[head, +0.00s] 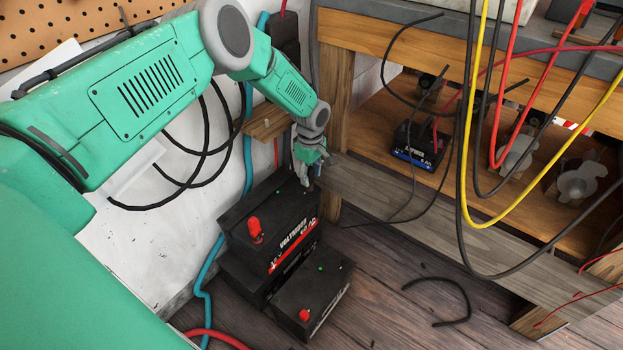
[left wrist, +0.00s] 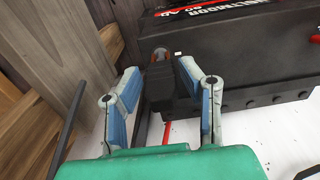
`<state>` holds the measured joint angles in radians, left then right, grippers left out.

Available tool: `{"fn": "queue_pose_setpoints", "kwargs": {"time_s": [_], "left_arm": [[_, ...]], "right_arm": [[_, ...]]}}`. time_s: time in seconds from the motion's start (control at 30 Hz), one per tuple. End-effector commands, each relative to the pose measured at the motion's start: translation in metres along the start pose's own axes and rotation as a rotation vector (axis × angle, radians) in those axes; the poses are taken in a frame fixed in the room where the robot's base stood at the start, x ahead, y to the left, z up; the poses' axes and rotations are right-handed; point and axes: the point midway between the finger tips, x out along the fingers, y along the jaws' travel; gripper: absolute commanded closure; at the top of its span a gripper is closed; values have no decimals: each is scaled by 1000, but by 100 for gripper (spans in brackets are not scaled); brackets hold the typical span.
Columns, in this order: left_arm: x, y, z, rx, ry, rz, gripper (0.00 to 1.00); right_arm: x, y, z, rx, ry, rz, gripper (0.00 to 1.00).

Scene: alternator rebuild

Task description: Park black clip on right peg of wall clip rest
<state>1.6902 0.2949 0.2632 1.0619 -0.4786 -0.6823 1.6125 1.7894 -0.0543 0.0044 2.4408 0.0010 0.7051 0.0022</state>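The wall clip rest (head: 268,124) is a small wooden block on the white wall, left of the wooden bench leg in the head view. A small pale peg shows on it; my left arm hides part of its right end. My left gripper (head: 305,178) is just right of and below the rest, above the back of the upper battery. In the left wrist view my left gripper (left wrist: 160,82) has its blue-grey fingers closed in on a dark piece with a reddish jaw end, which looks like the black clip (left wrist: 174,76). My right gripper is not in view.
A black battery (head: 265,225) with a red terminal stands below the gripper, with another battery (head: 318,296) in front. A wooden bench (head: 340,60) with a lower shelf is to the right. Red, yellow and black cables (head: 463,150) hang before it. A blue hose (head: 247,150) runs down the wall.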

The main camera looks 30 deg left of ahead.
Motion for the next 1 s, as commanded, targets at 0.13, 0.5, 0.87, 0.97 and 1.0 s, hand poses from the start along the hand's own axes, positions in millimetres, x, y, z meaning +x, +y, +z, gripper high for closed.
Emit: {"fn": "queue_pose_setpoints", "kwargs": {"time_s": [0.13,0.5,0.87,0.97,1.0], "left_arm": [[0,0,0,0,0,0,91],[-13,1,1,1,2,1,91],[-42,0,0,1,1,0,91],[-40,0,0,1,1,0,91],[-40,0,0,1,1,0,91]], "right_arm": [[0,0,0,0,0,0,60],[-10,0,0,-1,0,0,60],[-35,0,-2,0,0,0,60],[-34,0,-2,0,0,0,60],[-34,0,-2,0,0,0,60]]}}
